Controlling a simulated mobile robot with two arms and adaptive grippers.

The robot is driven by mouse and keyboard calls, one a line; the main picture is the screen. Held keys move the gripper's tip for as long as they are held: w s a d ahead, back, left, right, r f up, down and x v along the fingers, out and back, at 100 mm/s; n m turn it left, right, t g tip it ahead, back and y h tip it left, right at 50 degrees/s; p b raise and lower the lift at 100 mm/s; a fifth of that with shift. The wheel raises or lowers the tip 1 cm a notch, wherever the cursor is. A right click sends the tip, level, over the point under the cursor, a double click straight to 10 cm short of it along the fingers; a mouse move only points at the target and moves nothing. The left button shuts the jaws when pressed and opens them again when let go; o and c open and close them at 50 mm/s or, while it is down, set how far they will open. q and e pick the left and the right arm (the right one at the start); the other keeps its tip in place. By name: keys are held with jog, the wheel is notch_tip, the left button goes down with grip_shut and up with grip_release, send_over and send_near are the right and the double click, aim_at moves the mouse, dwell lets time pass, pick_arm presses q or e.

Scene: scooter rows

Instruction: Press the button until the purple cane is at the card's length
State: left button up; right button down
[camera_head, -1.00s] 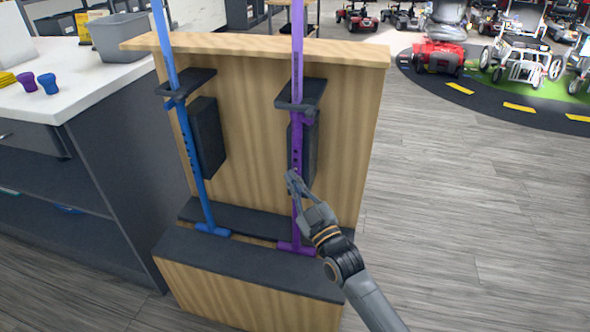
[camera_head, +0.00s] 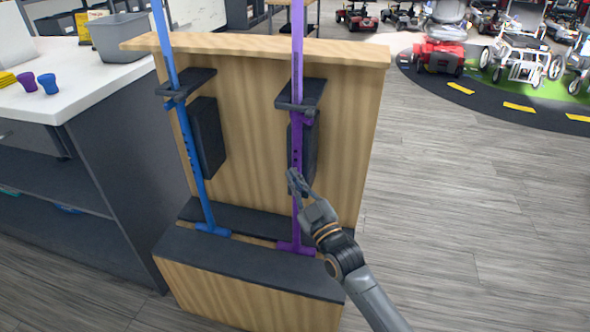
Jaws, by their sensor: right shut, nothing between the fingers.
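The purple cane (camera_head: 297,70) stands upright in the right holder of a wooden stand (camera_head: 345,120), its foot on the black base. A row of small holes shows on its shaft. My right gripper (camera_head: 292,178) is shut and empty, with its tips at the lower shaft of the purple cane; I cannot tell whether they touch it. The blue cane (camera_head: 187,135) stands slightly tilted in the left holder. The top ends of both canes are out of view. I cannot make out the button or the card. My left gripper is not in view.
A white counter (camera_head: 85,75) with a grey bin (camera_head: 120,40) and small purple and blue cups stands at the left. Scooters (camera_head: 440,45) stand at the back right. The grey floor on the right is clear.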

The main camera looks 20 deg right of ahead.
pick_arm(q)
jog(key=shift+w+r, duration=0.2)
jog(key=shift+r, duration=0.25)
pick_arm(e)
jog(key=shift+w+d, duration=0.25)
jog(key=shift+w, duration=0.15)
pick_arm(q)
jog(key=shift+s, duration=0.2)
pick_arm(e)
jog(key=shift+w+d, duration=0.1)
jog(key=shift+w, duration=0.05)
jog(key=shift+d+r, duration=0.1)
jog(key=shift+r, duration=0.05)
dwell(0.3)
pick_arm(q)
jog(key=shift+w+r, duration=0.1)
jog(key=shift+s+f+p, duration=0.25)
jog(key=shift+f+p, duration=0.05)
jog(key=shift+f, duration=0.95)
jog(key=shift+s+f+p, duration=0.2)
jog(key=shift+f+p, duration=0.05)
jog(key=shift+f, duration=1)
pick_arm(e)
jog(key=shift+s+a, duration=0.65)
jog(key=shift+s, duration=0.2)
